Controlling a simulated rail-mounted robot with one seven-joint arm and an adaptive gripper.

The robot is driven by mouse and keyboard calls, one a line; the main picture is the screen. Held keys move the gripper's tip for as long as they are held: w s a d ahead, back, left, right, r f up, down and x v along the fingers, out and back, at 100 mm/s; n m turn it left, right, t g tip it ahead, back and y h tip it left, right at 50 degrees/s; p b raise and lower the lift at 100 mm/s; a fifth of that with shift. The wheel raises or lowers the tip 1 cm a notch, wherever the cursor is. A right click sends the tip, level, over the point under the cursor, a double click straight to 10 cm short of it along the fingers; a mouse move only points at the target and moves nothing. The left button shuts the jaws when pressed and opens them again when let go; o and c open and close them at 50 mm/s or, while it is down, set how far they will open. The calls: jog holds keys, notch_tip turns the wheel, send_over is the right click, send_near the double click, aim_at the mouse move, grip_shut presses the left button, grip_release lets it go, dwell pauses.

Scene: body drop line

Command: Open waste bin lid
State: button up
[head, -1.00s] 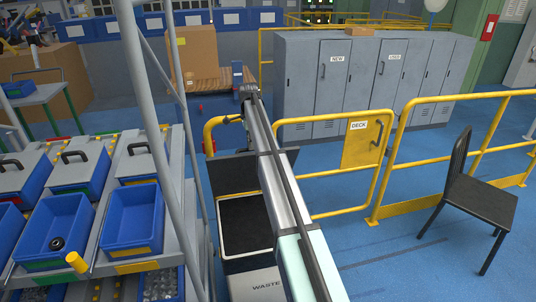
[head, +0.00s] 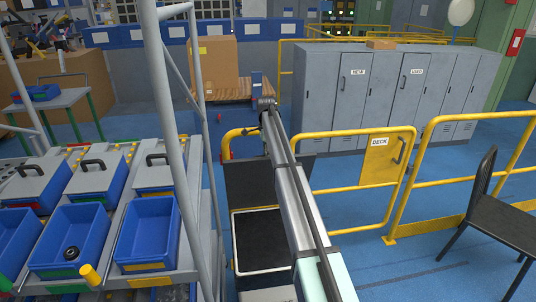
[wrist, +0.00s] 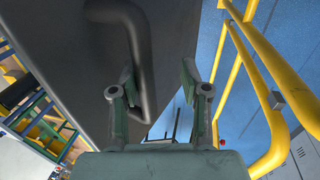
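The waste bin (head: 237,262) stands at the lower middle of the head view, with a pale rim and a dark inside showing. Its dark lid (head: 240,185) appears raised behind the opening, partly hidden by my arm. In the wrist view a grey panel, apparently the lid (wrist: 85,75), fills the upper left and carries a dark bent handle (wrist: 146,50). My gripper (wrist: 158,70) is open, its two fingers apart. The handle overlaps the left finger in the picture. I cannot tell whether they touch. The fingers cannot be made out in the head view.
Yellow railing (head: 350,190) with a deck gate (head: 380,160) runs right of the bin. A rack with blue trays (head: 146,235) stands to the left. Grey lockers (head: 340,100) are behind, and a black chair (head: 500,220) is at the right. Blue floor lies between.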

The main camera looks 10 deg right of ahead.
jog(key=shift+s+r, duration=0.4)
jog(key=shift+r, duration=0.2)
jog(key=v, duration=0.7)
jog(key=shift+r, duration=0.2)
jog(key=shift+w, duration=0.1)
